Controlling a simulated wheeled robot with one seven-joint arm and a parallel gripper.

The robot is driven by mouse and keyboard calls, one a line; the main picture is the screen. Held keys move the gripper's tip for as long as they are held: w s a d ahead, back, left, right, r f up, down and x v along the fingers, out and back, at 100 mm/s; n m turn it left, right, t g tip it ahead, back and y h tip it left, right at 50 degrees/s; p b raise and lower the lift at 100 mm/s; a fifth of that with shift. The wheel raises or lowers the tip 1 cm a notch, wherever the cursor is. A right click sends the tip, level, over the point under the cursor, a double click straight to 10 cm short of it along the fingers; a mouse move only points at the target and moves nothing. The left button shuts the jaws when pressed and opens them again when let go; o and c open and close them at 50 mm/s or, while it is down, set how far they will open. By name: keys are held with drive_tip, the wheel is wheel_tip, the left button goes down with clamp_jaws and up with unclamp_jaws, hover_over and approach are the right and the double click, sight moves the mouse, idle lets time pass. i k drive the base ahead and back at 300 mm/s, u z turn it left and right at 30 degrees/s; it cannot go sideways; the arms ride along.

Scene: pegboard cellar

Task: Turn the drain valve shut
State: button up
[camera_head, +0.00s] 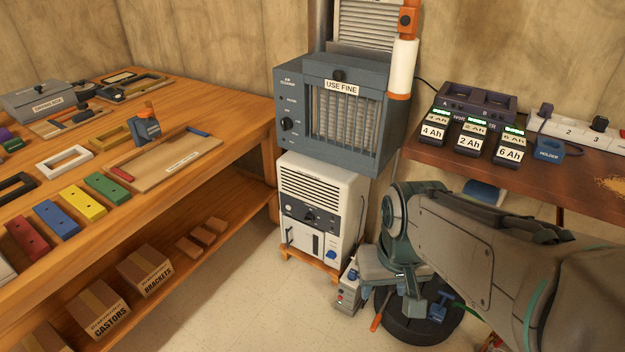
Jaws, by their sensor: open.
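No part is clearly labelled as the drain valve. A small blue fitting (331,253) sits low on the right of the front of the white dehumidifier-like unit (318,195). Another blue handle-like part (438,309) with a green line beside it shows near the floor, over a black round object (405,327). My gripper (386,292) hangs low, to the right of the white unit and above the black round object. It is open, and no object shows between its fingers. My forearm and wrist hide much of the area behind and right of it.
A small grey box (347,291) stands on the floor close left of my gripper, with an orange handle-like piece (376,322) nearby. A blue-grey air cleaner (290,135) sits above the white unit. A wooden bench (225,135) stands left; the floor (240,300) between is clear.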

sight(331, 254)
drive_tip(key=k, duration=0.4)
drive_tip(key=u, duration=0.5)
drive_tip(key=i, duration=0.8)
drive_tip(key=z, duration=0.85)
drive_tip(key=i, duration=0.55)
drive_tip(key=z, duration=0.6)
